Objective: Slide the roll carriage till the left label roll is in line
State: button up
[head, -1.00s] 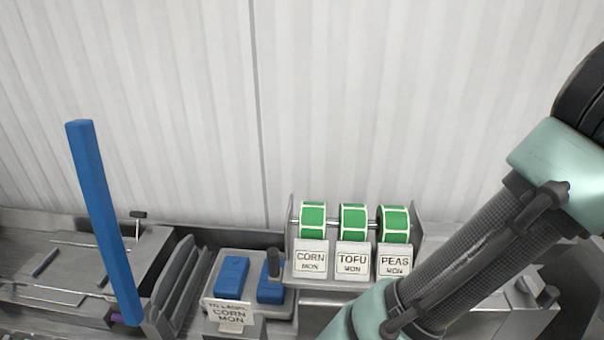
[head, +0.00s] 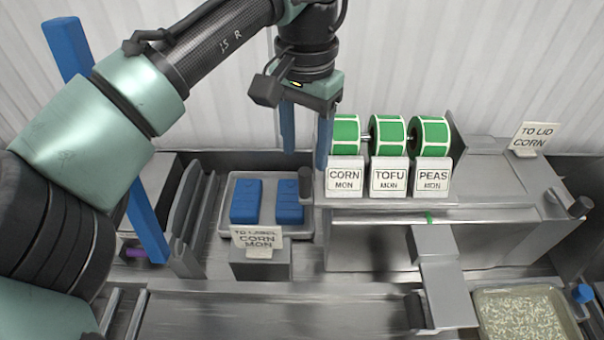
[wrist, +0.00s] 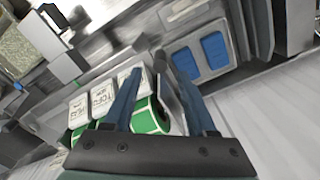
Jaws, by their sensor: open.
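The roll carriage (head: 455,140) holds three green label rolls on one bar, with cards CORN, TOFU and PEAS in front. The left label roll (head: 346,134) is above the CORN card (head: 345,178). A green label tip (head: 428,217) shows at the top of a grey chute (head: 445,268), below the PEAS card, not below CORN. My gripper (head: 304,155) is open, its blue fingers pointing down at the carriage's left end. The right finger overlaps the left roll's edge; contact is unclear. The wrist view shows the fingers (wrist: 150,68) near the carriage's end plate, partly hiding the roll (wrist: 148,117).
A dark upright knob (head: 305,184) stands just left of the carriage. Two blue packs (head: 246,202) lie in a tray behind a TO LABEL card (head: 257,239). A tall blue bar (head: 146,222) leans at left. A rice tray (head: 522,318) is at lower right.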

aim_at(305, 179)
notch_tip(305, 179, down, 8)
jog(key=shift+r+p, duration=0.15)
jog(key=shift+p, duration=0.45)
grip_shut()
jog(key=shift+r, duration=0.1)
dwell(0.9)
